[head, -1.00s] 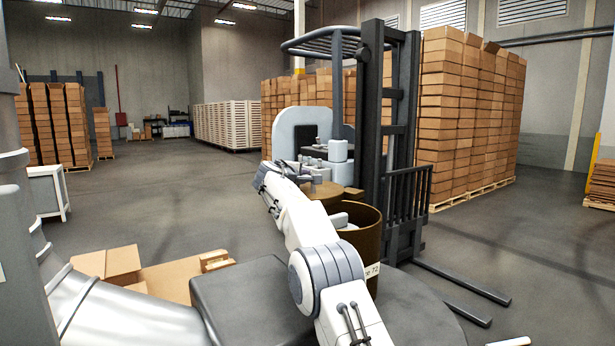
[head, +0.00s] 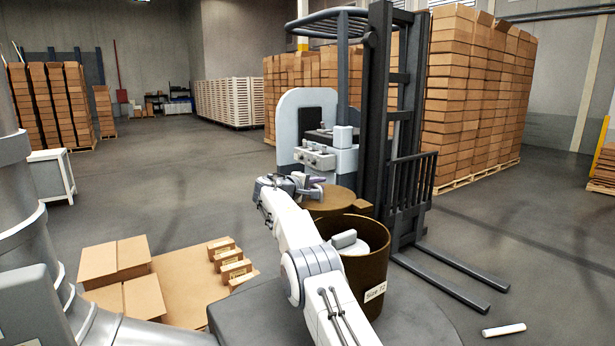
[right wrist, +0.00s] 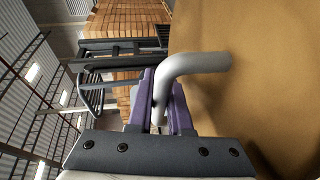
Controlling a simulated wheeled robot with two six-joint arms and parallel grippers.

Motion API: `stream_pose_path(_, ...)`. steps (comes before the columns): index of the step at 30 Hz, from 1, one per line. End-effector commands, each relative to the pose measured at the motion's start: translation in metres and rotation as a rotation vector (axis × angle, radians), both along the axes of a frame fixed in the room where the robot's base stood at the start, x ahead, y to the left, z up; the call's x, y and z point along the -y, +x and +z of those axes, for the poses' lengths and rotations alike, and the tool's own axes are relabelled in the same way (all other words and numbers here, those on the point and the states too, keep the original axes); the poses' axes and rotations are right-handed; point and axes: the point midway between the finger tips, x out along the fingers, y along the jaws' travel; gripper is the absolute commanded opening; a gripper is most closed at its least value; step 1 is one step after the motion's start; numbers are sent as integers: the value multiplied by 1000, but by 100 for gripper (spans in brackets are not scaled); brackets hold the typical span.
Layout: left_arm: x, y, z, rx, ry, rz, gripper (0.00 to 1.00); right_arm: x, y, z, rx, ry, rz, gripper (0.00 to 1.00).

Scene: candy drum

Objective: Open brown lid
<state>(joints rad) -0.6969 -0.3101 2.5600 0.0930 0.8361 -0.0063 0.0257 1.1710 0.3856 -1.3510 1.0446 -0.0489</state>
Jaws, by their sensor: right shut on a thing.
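The brown drum (head: 368,283) stands in front of the forklift, with a white size label on its side. Its mouth is partly uncovered, and pale things (head: 372,238) show inside. The round brown lid (head: 335,203) is off to the left and back of the drum's mouth; whether it touches the rim I cannot tell. My right gripper (head: 312,188) is at the lid's upper side. In the right wrist view its purple fingers (right wrist: 162,105) are shut on the lid's bent grey handle (right wrist: 200,65), beside the lid's brown face (right wrist: 260,90). My left gripper is out of view.
A forklift (head: 395,130) stands right behind the drum, its forks (head: 450,278) reaching out over the floor. Cardboard boxes (head: 115,265) lie at the lower left. A white cylinder (head: 503,330) lies on the floor at the lower right. Open floor lies on the left.

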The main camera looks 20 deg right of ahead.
Motion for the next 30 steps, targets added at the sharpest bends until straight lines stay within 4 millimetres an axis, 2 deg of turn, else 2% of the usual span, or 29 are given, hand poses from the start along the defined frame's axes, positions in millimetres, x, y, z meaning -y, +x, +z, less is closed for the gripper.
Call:
stream_pose_path(3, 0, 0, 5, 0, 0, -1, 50, 4, -1, 1, 1, -1, -8, 0)
stream_pose_path(15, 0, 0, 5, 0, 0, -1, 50, 5, -1, 0, 1, -1, -11, 0)
stream_pose_path(16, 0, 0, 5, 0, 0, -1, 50, 5, -1, 0, 1, -1, -11, 21)
stream_pose_path(17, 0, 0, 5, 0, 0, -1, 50, 5, -1, 0, 1, -1, -11, 30)
stream_pose_path(26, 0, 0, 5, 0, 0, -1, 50, 6, -2, 0, 1, -1, -13, 30)
stream_pose_path(30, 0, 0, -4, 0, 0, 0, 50, 2, -3, -2, 1, -1, -12, 30)
